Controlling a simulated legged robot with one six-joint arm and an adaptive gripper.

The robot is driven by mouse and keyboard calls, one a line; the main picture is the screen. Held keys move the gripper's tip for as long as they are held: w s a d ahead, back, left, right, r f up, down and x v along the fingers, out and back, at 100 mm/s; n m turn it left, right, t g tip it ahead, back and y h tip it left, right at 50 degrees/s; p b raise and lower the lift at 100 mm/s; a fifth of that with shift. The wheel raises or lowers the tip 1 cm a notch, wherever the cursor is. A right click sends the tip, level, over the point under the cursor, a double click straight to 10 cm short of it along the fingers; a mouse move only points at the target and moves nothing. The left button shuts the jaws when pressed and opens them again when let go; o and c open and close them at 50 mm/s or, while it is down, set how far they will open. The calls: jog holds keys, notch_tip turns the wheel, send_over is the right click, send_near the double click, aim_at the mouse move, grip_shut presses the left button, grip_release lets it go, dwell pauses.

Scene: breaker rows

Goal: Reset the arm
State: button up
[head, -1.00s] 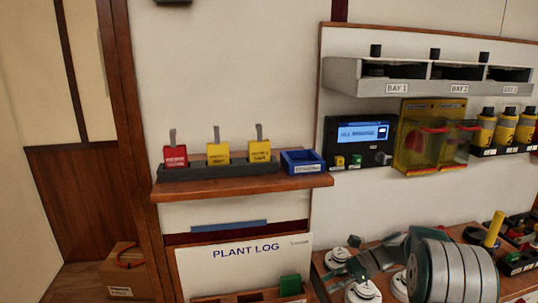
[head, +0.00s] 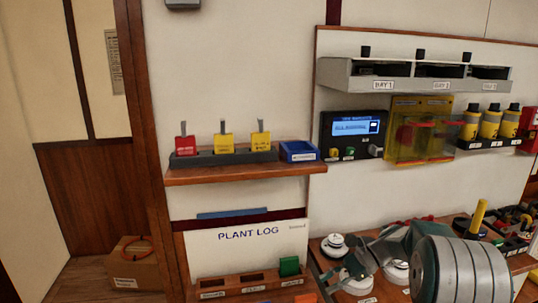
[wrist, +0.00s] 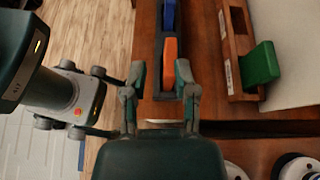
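My arm, with its grey and dark green links, shows at the lower right of the head view. My gripper (wrist: 160,78) is pointed down in the wrist view, its two fingers apart with a gap between them. An orange block (wrist: 170,50) shows beyond the fingertips, in a dark rack (wrist: 157,100) that also holds a blue block (wrist: 169,14). I cannot tell how far below the fingers the orange block is. In the head view, the gripper fingers (head: 350,272) show in part, in front of the lower bench.
A wooden log rack (head: 220,285) with a green block (head: 289,266) stands below the "PLANT LOG" board (head: 250,250). Above is a shelf (head: 240,176) with red and yellow tags and a blue tray (head: 299,151). White round knobs (head: 334,245) stand on the bench (head: 440,224). A box (head: 135,268) sits on the floor.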

jog(key=s+r+n+t+h, duration=0.2)
jog(key=s+r+n+h, duration=0.1)
jog(key=s, duration=0.6)
jog(key=s+r+n+t+h, duration=0.3)
jog(key=s+n+h, duration=0.2)
jog(key=s+n, duration=0.2)
jog(key=s+r+n+t+h, duration=0.3)
jog(key=s+r+n+h, duration=0.1)
jog(key=s, duration=0.6)
jog(key=shift+s+n, duration=0.4)
